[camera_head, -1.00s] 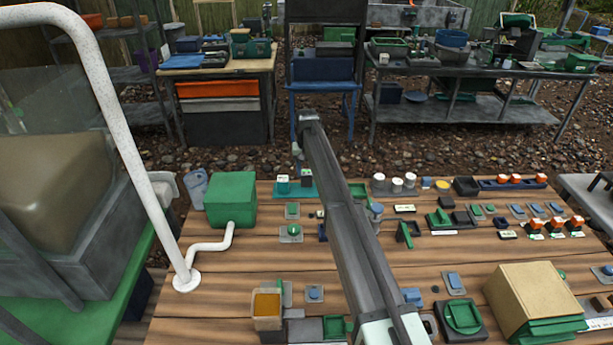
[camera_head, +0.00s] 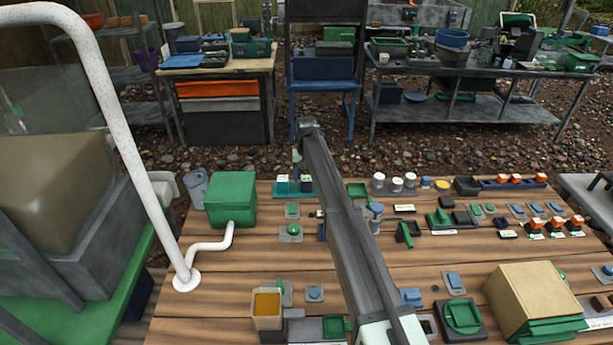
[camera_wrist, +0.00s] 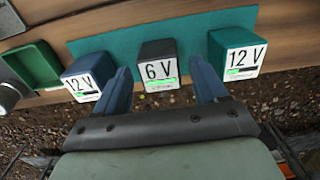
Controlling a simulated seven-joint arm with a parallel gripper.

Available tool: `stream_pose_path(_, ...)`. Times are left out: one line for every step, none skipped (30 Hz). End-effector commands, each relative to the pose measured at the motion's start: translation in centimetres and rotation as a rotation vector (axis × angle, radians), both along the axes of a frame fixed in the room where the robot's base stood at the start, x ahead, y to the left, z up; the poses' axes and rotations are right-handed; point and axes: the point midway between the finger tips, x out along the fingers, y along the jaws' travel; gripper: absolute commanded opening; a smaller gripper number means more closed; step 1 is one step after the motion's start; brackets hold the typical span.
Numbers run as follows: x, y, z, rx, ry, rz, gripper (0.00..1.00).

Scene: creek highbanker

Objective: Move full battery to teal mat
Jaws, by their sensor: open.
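Three batteries stand in a row on or over a teal mat (camera_wrist: 200,25), which also shows in the head view (camera_head: 308,194). In the wrist view, a blue 12 V battery (camera_wrist: 84,84) at left has a mostly dark charge bar. A dark 6 V battery (camera_wrist: 158,52) in the middle has a green bar. A teal 12 V battery (camera_wrist: 236,56) at right also has a green bar. My gripper (camera_wrist: 163,70) is open and empty. Its fingertips are on either side of the 6 V battery, with gaps. Battery bases are hidden.
A green tray (camera_wrist: 38,62) lies left of the batteries in the wrist view. In the head view, a green box (camera_head: 231,199) with a white pipe (camera_head: 211,245) stands left of the mat. White-topped jars (camera_head: 397,184) stand to its right. Gravel lies beyond the table edge.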

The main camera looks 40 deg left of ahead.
Motion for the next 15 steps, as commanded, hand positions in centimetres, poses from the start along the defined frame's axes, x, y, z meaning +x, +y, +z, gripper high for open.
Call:
stream_pose_path(0.0, 0.0, 0.0, 0.000, 0.000, 0.000, 0.72)
stream_pose_path(0.0, 0.0, 0.0, 0.000, 0.000, 0.000, 0.72)
stream_pose_path(0.0, 0.0, 0.0, 0.000, 0.000, 0.000, 0.72)
stream_pose_path(0.0, 0.0, 0.1, 0.000, 0.000, 0.000, 0.72)
stream_pose_path(0.0, 0.0, 0.2, 0.000, 0.000, 0.000, 0.72)
stream_pose_path(0.0, 0.0, 0.4, 0.000, 0.000, 0.000, 0.72)
stream_pose_path(0.0, 0.0, 0.6, 0.000, 0.000, 0.000, 0.72)
stream_pose_path(0.0, 0.0, 0.9, 0.001, -0.001, 0.000, 0.72)
stream_pose_path(0.0, 0.0, 1.3, 0.001, -0.001, 0.000, 0.72)
stream_pose_path(0.0, 0.0, 1.7, 0.001, -0.001, 0.000, 0.72)
stream_pose_path(0.0, 0.0, 2.1, 0.001, -0.001, 0.000, 0.72)
stream_pose_path(0.0, 0.0, 2.8, 0.001, -0.001, 0.000, 0.72)
stream_pose_path(0.0, 0.0, 3.3, 0.001, -0.001, 0.000, 0.72)
stream_pose_path(0.0, 0.0, 3.9, 0.001, -0.001, 0.000, 0.72)
stream_pose_path(0.0, 0.0, 4.7, 0.001, -0.001, 0.000, 0.72)
